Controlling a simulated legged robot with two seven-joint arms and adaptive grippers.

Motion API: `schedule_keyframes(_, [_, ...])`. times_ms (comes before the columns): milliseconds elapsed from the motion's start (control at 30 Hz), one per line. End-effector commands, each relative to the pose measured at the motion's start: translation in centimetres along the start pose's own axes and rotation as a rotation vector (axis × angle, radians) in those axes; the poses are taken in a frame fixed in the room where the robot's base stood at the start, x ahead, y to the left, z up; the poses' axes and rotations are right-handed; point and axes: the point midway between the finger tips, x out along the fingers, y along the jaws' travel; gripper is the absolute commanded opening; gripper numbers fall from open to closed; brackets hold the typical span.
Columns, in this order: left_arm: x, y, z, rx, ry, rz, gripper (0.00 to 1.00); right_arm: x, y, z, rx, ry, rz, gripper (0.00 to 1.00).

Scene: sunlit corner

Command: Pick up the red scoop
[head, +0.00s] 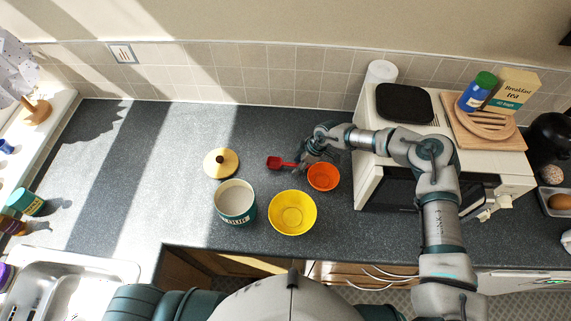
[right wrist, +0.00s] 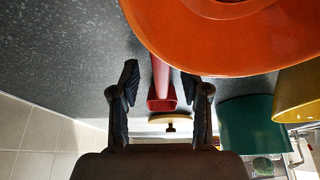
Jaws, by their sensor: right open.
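The red scoop (head: 276,162) lies on the dark worktop in the head view, left of my right gripper (head: 305,158). In the right wrist view the handle of the red scoop (right wrist: 163,80) runs between the two spread fingers of my right gripper (right wrist: 160,82). Gaps show on both sides of the handle, so the fingers are open around it and not closed on it. In the head view the gripper hides the handle's end. My left gripper is out of view.
An orange bowl (head: 323,177) stands close beside my right gripper, and its rim looms large in the right wrist view (right wrist: 225,62). A yellow bowl (head: 292,213), a teal-and-white canister (head: 235,202) and a round lid (head: 221,163) stand nearby. A microwave (head: 385,190) stands right. The worktop's left is clear.

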Motion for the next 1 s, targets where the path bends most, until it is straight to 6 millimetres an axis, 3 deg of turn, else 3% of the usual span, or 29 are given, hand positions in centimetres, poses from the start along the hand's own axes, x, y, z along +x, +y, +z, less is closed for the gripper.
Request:
schedule_keyframes(100, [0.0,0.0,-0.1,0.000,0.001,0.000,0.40,0.0,0.0,0.0,0.000,0.000,0.000,0.46])
schedule_keyframes(133, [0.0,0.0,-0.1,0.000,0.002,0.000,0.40,0.0,0.0,0.0,0.000,0.000,0.000,0.41])
schedule_keyframes(300, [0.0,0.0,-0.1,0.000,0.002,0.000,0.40,-0.1,0.0,0.0,0.000,0.000,0.000,0.00])
schedule_keyframes(767, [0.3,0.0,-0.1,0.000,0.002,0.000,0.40,-0.3,0.0,-0.3,-0.001,0.000,0.000,0.00])
schedule_keyframes(1000, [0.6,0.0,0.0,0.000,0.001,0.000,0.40,-3.2,0.1,-1.7,-0.001,0.001,0.002,0.00])
